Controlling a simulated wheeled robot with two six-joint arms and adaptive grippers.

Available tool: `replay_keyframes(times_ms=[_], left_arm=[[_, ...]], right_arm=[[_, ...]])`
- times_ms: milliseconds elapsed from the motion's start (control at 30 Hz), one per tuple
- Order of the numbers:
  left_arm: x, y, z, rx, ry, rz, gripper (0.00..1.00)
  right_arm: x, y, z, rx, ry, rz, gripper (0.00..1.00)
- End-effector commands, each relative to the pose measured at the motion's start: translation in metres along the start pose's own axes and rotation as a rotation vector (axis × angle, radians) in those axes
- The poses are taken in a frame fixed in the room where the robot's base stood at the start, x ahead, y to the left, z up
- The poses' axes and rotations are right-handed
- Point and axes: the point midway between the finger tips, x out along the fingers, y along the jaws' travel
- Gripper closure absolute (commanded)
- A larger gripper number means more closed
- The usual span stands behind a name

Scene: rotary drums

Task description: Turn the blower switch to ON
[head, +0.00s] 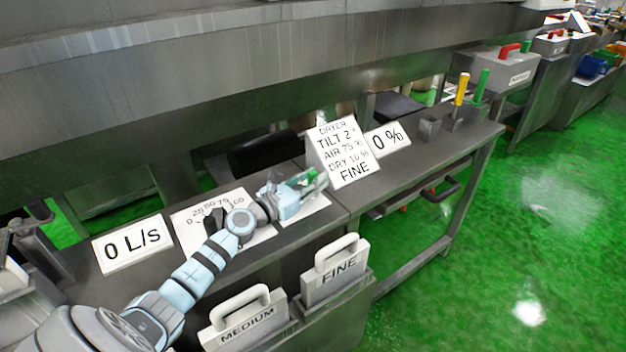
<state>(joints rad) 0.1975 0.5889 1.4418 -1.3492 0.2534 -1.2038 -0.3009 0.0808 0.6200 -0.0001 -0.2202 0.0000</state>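My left arm reaches in from the lower left across the bench. Its gripper (316,181) is over a white plate (312,208) near the bench's middle, just left of the dryer sign. A small green patch shows at the fingertips; I cannot tell whether it is part of a switch or something behind. The blower switch is not clearly visible, and the arm and gripper cover most of that plate. I cannot tell whether the fingers are open or shut. My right gripper is not in view.
A dial plate (185,222) with numbers lies partly behind my arm. Signs read "0 L/s" (133,244), "0 %" (387,138) and dryer settings (342,152). Handled "MEDIUM" (245,325) and "FINE" (337,275) pieces stand in front. Yellow (461,88) and green (481,86) handles stand right.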

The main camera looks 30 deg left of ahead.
Motion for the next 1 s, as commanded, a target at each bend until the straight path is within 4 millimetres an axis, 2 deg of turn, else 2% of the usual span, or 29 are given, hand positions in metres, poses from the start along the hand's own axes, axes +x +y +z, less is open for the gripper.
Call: replay_keyframes(times_ms=[333,467,567,900,1000], left_arm=[[0.000,0.000,0.000,0.000,0.000,0.000,0.58],[0.000,0.000,0.007,0.002,0.000,-0.002,0.58],[0.000,0.000,0.021,0.003,-0.002,-0.002,0.58],[-0.001,0.001,0.089,0.006,-0.002,-0.002,0.58],[-0.001,0.001,0.099,0.003,-0.001,0.000,0.58]], right_arm=[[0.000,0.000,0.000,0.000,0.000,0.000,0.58],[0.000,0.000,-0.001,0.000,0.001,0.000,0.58],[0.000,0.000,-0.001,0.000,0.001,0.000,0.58],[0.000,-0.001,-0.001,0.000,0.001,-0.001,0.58],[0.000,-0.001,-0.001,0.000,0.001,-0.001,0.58]])
